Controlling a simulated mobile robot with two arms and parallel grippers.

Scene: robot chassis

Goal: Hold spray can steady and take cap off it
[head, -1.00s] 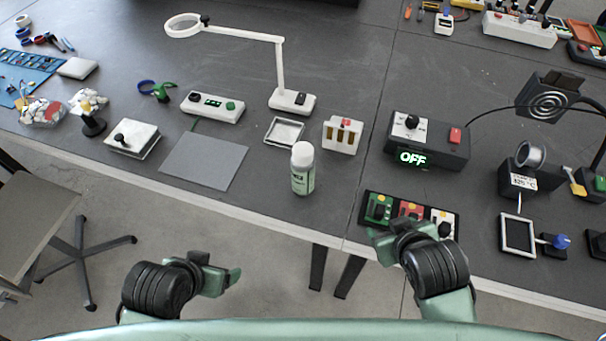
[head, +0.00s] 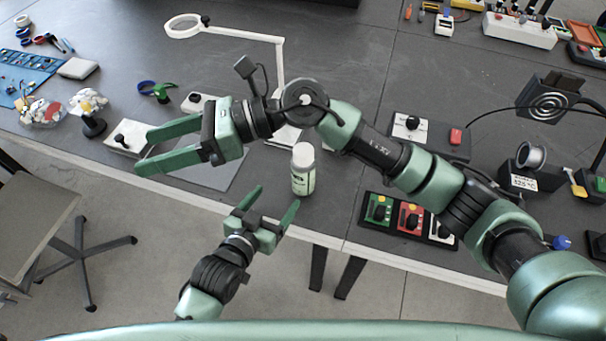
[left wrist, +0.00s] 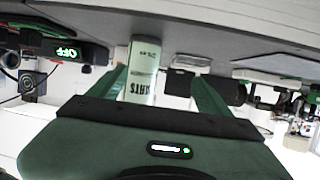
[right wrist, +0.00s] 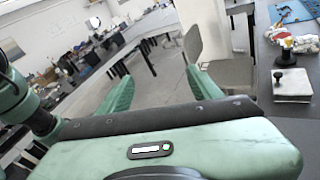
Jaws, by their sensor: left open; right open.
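The spray can (head: 303,182) stands upright near the front edge of the table, with its white cap (head: 303,154) on top. My left gripper (head: 277,196) is open and empty in front of the can, low by the table edge, with its fingers toward the can. In the left wrist view the can (left wrist: 143,72) shows upside down beyond the fingers, nearer the left one; its cap is not seen there. My right gripper (head: 141,150) is open and empty, raised left of the can and pointing left, away from it. The right wrist view shows nothing between its fingers (right wrist: 160,75).
My right arm crosses above the table behind the can, partly hiding the magnifier lamp (head: 278,65) and a grey mat (head: 225,172). A panel of colored switches (head: 407,216) lies right of the can. A white block with a black knob (head: 122,139) lies left.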

